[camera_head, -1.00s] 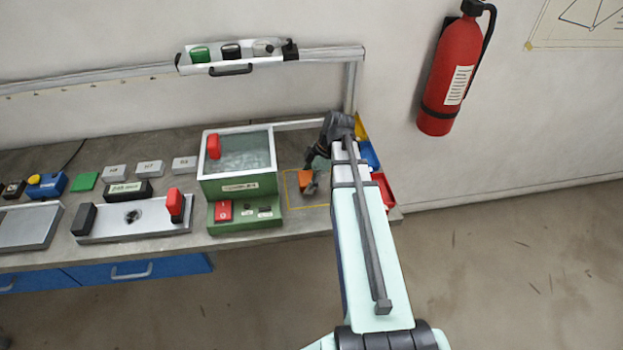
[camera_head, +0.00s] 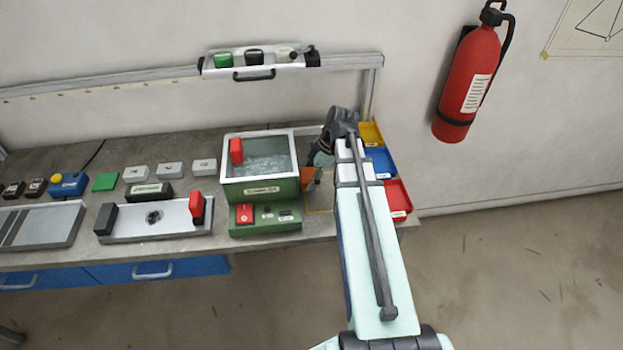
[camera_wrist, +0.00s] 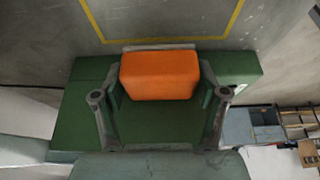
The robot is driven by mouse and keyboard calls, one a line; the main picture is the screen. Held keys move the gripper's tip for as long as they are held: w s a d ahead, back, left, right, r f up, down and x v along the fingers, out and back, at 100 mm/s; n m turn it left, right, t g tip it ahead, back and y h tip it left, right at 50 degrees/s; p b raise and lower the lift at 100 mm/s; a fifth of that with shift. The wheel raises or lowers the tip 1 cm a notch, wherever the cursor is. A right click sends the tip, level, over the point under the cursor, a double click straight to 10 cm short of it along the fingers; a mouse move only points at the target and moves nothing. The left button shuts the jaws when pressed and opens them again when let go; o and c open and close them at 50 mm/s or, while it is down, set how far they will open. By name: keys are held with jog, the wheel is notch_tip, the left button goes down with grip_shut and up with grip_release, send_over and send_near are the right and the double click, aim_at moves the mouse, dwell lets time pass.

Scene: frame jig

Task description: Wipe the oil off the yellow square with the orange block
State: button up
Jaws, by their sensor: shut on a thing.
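My gripper (camera_wrist: 161,78) is shut on the orange block (camera_wrist: 160,76), which sits between its two fingers in the wrist view. In the head view the orange block (camera_head: 308,177) shows small beside the green tumbler's right wall, partly hidden by my arm. The yellow square (camera_head: 320,212) is an outline on the bench right of the tumbler, partly covered by my arm. In the wrist view the yellow square (camera_wrist: 165,39) lies above the block in the picture, and the block appears outside its line. I cannot make out oil on the visible part.
The green tumbler (camera_head: 262,191) stands close left of the block; its green body (camera_wrist: 150,125) fills the wrist view behind the block. Yellow, blue (camera_head: 381,160) and red (camera_head: 398,198) bins stand right of my arm. A metal tray (camera_head: 155,220) lies farther left.

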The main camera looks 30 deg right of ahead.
jog(key=shift+r+p, duration=0.9)
jog(key=shift+r, duration=1.05)
